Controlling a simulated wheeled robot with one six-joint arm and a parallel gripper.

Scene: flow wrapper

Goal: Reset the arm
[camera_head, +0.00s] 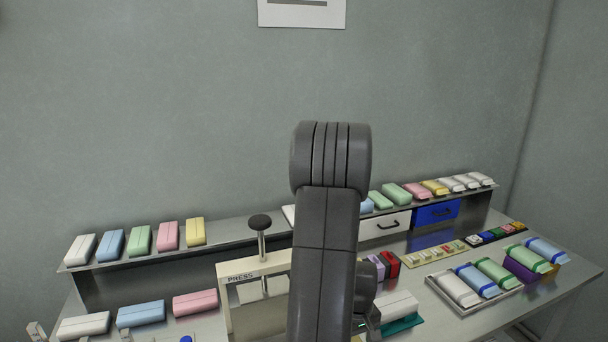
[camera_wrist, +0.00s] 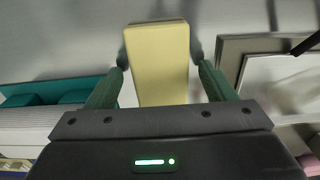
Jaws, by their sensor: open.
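My arm rises in the middle of the head view, and its dark links cover the centre of the bench. My gripper (camera_wrist: 160,58) shows in the wrist view with its two green fingers spread apart. A pale yellow block (camera_wrist: 160,65) lies between and below the fingers, its long side pointing away from the palm. Narrow gaps seem to show beside it, and I cannot tell whether either fingertip touches it. In the head view my gripper is hidden behind my arm.
A press (camera_head: 240,285) with a black knob stands left of my arm. A raised shelf (camera_head: 240,233) carries several coloured packs. A tray (camera_head: 431,280) of packs lies at right. White (camera_head: 385,227) and blue (camera_head: 437,213) drawers sit under the shelf. Open air surrounds the upper arm.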

